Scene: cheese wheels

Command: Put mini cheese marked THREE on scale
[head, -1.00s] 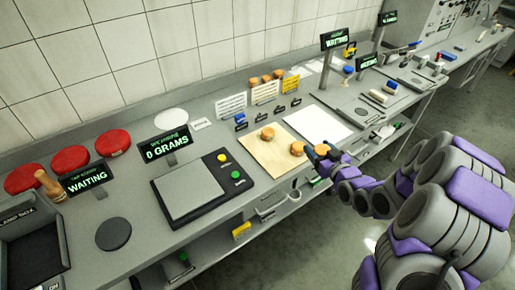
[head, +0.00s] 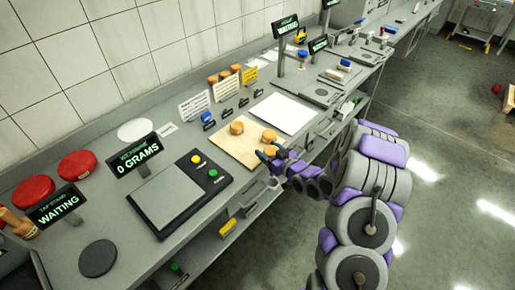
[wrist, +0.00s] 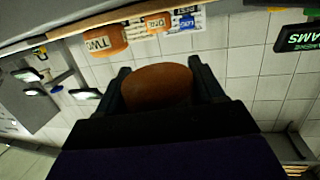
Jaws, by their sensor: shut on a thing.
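My gripper (wrist: 157,88) is shut on an orange-brown mini cheese (wrist: 157,86), seen between the two fingers in the wrist view; no mark shows on the visible side. In the head view my gripper (head: 270,153) is at the front edge of the wooden board (head: 222,148). Two mini cheeses show there, one (head: 237,128) on the board and one (head: 269,136) just behind my gripper. In the wrist view, upside down, one cheese reads TWO (wrist: 103,40) and another ONE (wrist: 156,23). The scale (head: 168,196) stands left of the board, its plate empty, its display (head: 137,156) reading 0 GRAMS.
A yellow and a green button (head: 213,174) sit on the scale's right side. A white sheet (head: 286,112) lies right of the board. Red wheels (head: 78,165) and a dark disc (head: 98,258) are at left.

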